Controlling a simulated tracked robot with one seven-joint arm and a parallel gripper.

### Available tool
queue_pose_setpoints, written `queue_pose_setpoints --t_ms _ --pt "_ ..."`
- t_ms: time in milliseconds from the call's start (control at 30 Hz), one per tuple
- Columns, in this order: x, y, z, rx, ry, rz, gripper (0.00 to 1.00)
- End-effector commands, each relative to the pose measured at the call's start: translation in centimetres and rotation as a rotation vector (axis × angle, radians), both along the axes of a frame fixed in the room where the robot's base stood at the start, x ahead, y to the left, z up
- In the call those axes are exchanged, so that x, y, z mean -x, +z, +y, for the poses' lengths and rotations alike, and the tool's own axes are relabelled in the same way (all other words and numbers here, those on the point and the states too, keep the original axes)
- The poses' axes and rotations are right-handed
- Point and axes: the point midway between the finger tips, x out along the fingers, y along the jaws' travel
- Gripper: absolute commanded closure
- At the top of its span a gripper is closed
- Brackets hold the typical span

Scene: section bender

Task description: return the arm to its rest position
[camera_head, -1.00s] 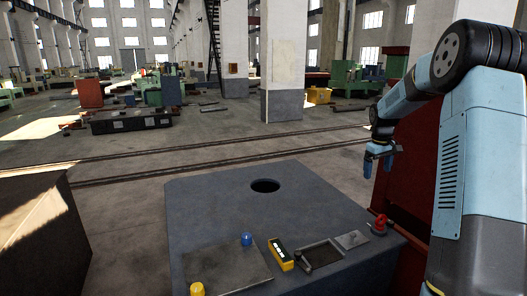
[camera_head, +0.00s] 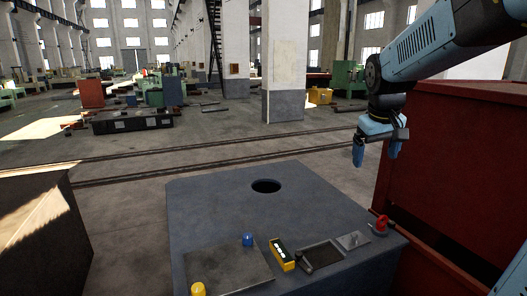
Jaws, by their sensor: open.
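My gripper (camera_head: 376,153) hangs from the arm at the right of the head view, fingers pointing down. Its two blue fingertips are apart and nothing shows between them. It is above the far right part of the grey bench (camera_head: 205,222), clear of its top. My arm comes in from the upper right corner, in front of a red cabinet.
On the bench are a round hole (camera_head: 266,186), a metal plate (camera_head: 228,268), blue knob (camera_head: 247,240), yellow knob (camera_head: 197,289), yellow device (camera_head: 281,254), dark tray (camera_head: 322,255) and red knob (camera_head: 380,225). A red cabinet (camera_head: 455,170) stands right; a dark box (camera_head: 40,235) stands left.

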Motion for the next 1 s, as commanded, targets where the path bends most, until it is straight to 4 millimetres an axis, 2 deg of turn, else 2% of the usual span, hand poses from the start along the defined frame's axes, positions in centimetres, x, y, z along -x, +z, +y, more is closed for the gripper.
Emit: queue_pose_setpoints --t_ms 33,267,400,600,800,1000 --pt "1.6 0.3 0.5 -0.007 -0.008 -0.018 0.06" --pt "8.0 0.5 2.3 -0.054 -0.051 -0.085 0.06" --pt "11.8 0.0 3.2 -0.092 -0.072 -0.124 0.06" --pt "16.3 -1.3 4.0 -0.150 -0.101 -0.172 0.06" --pt "18.6 -2.3 4.4 -0.185 -0.115 -0.195 0.06" --pt "18.9 -2.5 4.4 -0.191 -0.118 -0.198 0.06"
